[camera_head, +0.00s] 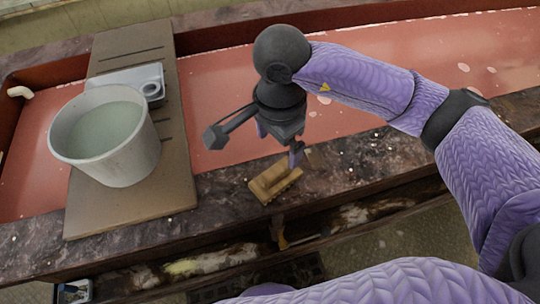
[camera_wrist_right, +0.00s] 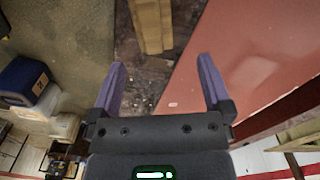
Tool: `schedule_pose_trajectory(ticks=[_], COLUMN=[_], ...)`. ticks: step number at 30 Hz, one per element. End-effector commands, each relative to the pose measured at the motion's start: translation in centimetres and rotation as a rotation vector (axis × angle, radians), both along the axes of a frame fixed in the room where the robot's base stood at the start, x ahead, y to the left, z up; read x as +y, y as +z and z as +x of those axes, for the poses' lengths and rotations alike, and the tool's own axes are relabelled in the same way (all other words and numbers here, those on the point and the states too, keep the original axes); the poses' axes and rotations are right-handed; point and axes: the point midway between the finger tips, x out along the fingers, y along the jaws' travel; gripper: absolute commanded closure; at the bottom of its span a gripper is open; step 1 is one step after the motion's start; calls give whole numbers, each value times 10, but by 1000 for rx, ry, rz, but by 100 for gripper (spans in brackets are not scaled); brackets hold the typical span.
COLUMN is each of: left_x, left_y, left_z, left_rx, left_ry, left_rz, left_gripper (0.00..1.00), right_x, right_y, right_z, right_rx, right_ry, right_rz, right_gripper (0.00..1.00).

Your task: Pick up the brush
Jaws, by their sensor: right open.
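The brush (camera_head: 275,183) is a tan, wooden-looking block lying on the dark stone ledge at the front edge of the red basin. My right gripper (camera_head: 295,152) is above the ledge, close to the brush's far right end. In the right wrist view, the right gripper (camera_wrist_right: 158,72) is open, with two purple fingers spread apart and nothing between them. There the brush (camera_wrist_right: 152,25) shows at the top, ahead of the fingertips and roughly in line with the gap. Its far end is cut off by the frame. My left gripper is not in view.
A white bucket of greenish liquid (camera_head: 125,155) stands on a brown board (camera_head: 150,203) across the basin, left of the brush. A pale box (camera_head: 140,76) sits behind it. The red basin floor (camera_head: 215,95) is mostly clear. The dark stone ledge (camera_head: 375,160) is narrow.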

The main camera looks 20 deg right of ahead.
Motion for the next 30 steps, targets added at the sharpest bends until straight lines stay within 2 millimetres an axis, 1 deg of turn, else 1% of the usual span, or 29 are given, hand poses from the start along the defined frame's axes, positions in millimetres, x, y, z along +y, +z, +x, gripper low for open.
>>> schedule_pose_trajectory(ticks=[1, 3, 7, 11, 13, 16, 21, 22, 23, 24, 29, 30], left_x=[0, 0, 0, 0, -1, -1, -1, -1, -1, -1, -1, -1], left_y=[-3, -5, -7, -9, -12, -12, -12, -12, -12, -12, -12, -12], left_z=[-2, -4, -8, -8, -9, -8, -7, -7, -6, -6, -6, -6], left_rx=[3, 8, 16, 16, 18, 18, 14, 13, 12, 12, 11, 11], left_ry=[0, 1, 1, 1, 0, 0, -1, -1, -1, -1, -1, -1], left_rz=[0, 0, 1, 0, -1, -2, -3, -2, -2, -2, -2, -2], left_gripper=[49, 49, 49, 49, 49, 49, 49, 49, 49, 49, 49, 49], right_x=[-1, 0, 1, 4, 4, 5, 5, 5, 5, 5, 5, 5], right_y=[-12, -26, -45, -72, -84, -93, -92, -92, -92, -92, -92, -92], right_z=[-1, -1, -3, -9, -8, -8, -8, -8, -8, -8, -8, -8], right_rx=[5, 6, 6, 8, 7, 5, 4, 4, 4, 4, 4, 4], right_ry=[0, -1, -1, -2, -4, -3, -3, -3, -3, -3, -3, -3], right_rz=[-3, -2, 1, 2, 2, 3, 4, 4, 4, 4, 4, 5], right_gripper=[0, 0, 0, 0, 0, 0, 0, 2, 8, 17, 51, 59])
